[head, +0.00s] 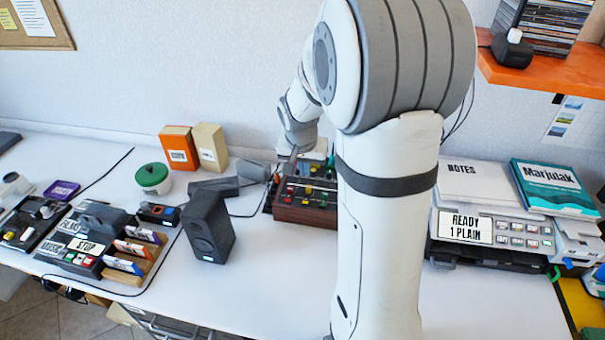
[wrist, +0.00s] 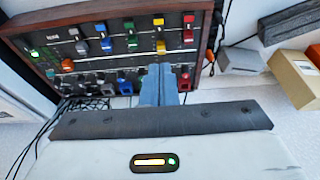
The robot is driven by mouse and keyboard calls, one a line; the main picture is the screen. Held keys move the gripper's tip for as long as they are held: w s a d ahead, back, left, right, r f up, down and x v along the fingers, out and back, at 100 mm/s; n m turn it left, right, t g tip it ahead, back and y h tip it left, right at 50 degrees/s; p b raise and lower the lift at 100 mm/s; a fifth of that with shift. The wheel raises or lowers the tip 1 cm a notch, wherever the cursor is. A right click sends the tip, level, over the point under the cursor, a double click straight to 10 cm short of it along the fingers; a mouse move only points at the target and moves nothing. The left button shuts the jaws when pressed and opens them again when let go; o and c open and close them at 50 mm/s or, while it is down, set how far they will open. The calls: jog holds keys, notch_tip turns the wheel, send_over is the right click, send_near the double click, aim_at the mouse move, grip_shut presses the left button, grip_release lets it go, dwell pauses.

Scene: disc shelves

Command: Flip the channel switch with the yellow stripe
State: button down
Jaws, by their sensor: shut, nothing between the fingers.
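The mixer (wrist: 118,48) has a dark panel in a wooden case, with rows of coloured caps. It also shows in the head view (head: 303,213), partly hidden by my arm. In the wrist view a yellow cap (wrist: 158,21) sits in the top row and another yellow cap (wrist: 161,47) below it. Red caps are to their right, green and blue to their left. My gripper (wrist: 160,70) is shut and empty, its tips over the panel's lower part, below the yellow column. The fingers hide whatever is behind them there; I cannot tell whether they touch a switch.
A red cap (wrist: 185,81) is close right of the fingers. Small dark switches with blue (wrist: 125,87) and grey tops are to their left. In the head view a black speaker (head: 208,226) stands left of the mixer. A printer (head: 495,232) is right of my arm.

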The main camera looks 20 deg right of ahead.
aim_at(306, 198)
jog(key=x, duration=1.1)
jog(key=shift+s+a+f, duration=0.15)
jog(key=shift+s+a, duration=0.15)
jog(key=shift+s, duration=0.05)
jog(key=shift+f, duration=0.5)
